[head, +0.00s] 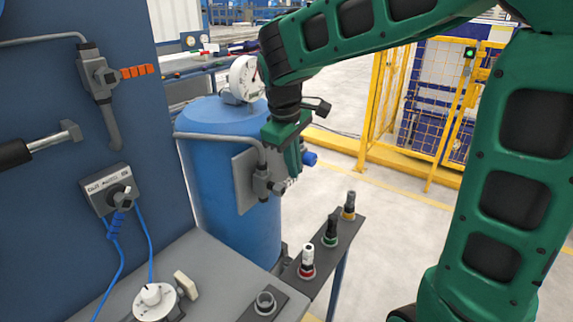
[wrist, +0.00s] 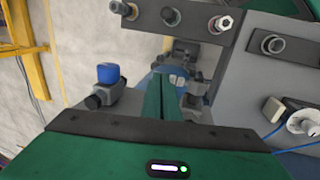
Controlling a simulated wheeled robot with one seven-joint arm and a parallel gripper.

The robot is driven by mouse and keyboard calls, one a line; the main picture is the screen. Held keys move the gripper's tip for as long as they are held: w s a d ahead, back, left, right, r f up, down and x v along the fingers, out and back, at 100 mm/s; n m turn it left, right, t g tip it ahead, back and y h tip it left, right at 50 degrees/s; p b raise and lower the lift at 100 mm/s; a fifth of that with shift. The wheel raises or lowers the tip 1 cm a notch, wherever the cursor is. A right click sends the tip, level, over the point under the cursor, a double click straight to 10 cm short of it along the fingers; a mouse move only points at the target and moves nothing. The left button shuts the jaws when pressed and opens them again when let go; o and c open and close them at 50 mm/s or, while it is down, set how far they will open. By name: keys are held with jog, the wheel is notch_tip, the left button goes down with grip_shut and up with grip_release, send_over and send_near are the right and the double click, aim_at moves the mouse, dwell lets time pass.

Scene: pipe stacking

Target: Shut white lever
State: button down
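My green gripper (head: 291,168) points down beside a grey pipe valve (head: 262,183) on a plate in front of the blue tank. A small pale end (head: 289,183), which may be the white lever's tip, shows just under my fingertips. In the wrist view my fingers (wrist: 162,78) lie side by side with no clear gap and look shut. A pale piece (wrist: 177,80) shows right at the fingertips; I cannot tell whether they touch it. Most of the lever is hidden by my gripper.
A blue-knobbed valve (wrist: 108,75) sits left of my fingers in the wrist view. A narrow rack (head: 335,245) with several coloured connectors stands at lower middle. An orange-handled valve (head: 135,71) is on the blue wall. A yellow fence (head: 385,100) stands behind.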

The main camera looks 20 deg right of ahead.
jog(key=shift+d+f, duration=0.1)
jog(key=shift+f, duration=0.05)
jog(key=shift+r, duration=0.4)
jog(key=w+d+v, duration=0.1)
jog(key=d+v, duration=0.1)
jog(key=v, duration=1.1)
jog(key=shift+w+d+r, duration=0.2)
jog(key=shift+w+r, duration=0.15)
jog(key=shift+w, duration=0.05)
